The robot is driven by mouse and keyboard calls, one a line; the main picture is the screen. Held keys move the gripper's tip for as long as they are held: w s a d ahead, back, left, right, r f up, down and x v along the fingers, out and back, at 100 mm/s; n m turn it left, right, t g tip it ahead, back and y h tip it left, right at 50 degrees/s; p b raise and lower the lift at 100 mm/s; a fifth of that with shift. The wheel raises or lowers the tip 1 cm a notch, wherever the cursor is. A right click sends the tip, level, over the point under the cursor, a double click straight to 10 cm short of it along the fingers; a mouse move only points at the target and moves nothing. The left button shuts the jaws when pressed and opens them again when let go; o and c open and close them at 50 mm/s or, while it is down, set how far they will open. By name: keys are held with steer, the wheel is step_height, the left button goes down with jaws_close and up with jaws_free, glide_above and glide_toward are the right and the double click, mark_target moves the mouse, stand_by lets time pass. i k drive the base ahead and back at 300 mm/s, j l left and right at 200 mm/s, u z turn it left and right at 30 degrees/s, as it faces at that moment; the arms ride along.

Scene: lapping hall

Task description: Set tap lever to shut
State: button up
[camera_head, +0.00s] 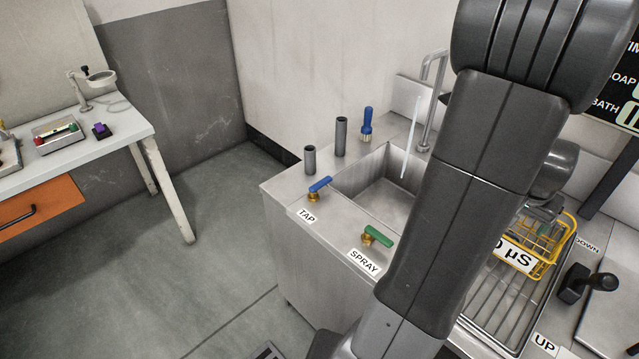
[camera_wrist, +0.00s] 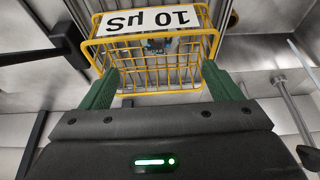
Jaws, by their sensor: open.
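The blue tap lever (camera_head: 320,185) sits on a brass valve at the sink's front left corner, beside the TAP label (camera_head: 307,216). It points up and to the right in the head view. A pale stream (camera_head: 411,137) runs from the curved spout (camera_head: 432,95) into the sink basin (camera_head: 385,190). My gripper (camera_wrist: 160,78) shows in the wrist view with its two green fingers apart, close to the yellow wire basket (camera_wrist: 150,78). Whether the fingers touch the basket is unclear. In the head view my arm hides most of the gripper.
The green spray lever (camera_head: 377,236) is right of the tap lever. Grey cylinders (camera_head: 341,136) and a blue-handled fitting (camera_head: 367,124) stand behind the tap. The basket (camera_head: 545,252) is over a drain rack, near a black lever (camera_head: 585,285). A side table (camera_head: 105,140) stands left, with open floor between.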

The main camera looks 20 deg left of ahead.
mark_target(313, 190)
steer(key=i+j+u, duration=0.1)
steer(key=j+u, duration=0.25)
steer(key=i+j+u, duration=0.1)
steer(key=j+u, duration=0.15)
steer(key=u, duration=0.15)
steer(key=i+j+u, duration=0.15)
steer(key=u, duration=0.2)
steer(key=j, duration=0.1)
